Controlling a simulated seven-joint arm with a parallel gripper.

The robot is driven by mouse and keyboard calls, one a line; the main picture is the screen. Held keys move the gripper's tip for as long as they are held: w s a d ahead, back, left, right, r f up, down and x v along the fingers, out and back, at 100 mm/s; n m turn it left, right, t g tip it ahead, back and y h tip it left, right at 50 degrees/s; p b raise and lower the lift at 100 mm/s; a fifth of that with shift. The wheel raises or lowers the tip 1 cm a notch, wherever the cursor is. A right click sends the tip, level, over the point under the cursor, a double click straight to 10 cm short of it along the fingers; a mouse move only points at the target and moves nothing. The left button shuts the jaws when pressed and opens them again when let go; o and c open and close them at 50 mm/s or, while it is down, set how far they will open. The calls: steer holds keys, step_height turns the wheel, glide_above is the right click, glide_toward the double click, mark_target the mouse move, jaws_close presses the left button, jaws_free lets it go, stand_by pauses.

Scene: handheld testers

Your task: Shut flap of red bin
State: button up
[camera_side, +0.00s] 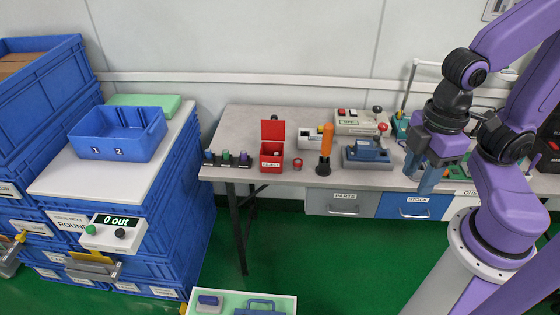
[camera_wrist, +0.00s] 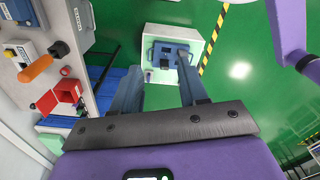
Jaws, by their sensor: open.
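The red bin (camera_side: 271,162) stands on the left part of the grey workbench in the side view. Its red flap (camera_side: 272,130) is raised upright at the back, so the bin is open at the top. The bin also shows at the left of the wrist view (camera_wrist: 67,91), with its flap (camera_wrist: 46,102) standing out from it. My gripper (camera_side: 423,181) is open and empty, well to the right of the bin, in front of the bench's right half. Its two fingers (camera_wrist: 158,88) point over the floor in the wrist view.
An orange-handled tool (camera_side: 326,145) stands upright right of the bin, with a small red ring (camera_side: 297,163) between them. Several coloured knobs (camera_side: 226,157) sit left of the bin. A blue-grey device (camera_side: 366,154) stands further right. A white tray (camera_side: 207,308) is at the bottom.

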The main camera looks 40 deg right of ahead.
steer(key=shift+o, duration=0.4)
steer(key=w+a+m+g+y, duration=0.2)
steer(key=w+m+y, duration=0.3)
steer(key=w+m, duration=1.45)
steer(key=w+d+f+m+t+y, duration=0.2)
steer(key=w+d+f+t, duration=0.1)
steer(key=w+d, duration=0.85)
steer(key=w+d+f+m+t+y, duration=0.15)
steer(key=w+d+t, duration=0.25)
steer(key=w+d, duration=0.8)
glide_toward(274, 127)
steer(key=w+a+f, duration=0.2)
steer(key=w+f, duration=0.2)
steer(key=w, duration=0.2)
steer(key=shift+a, duration=0.2)
steer(key=shift+w+h, duration=0.1)
steer(key=shift+h, duration=0.15)
steer(key=shift+r, duration=0.1)
jaws_close()
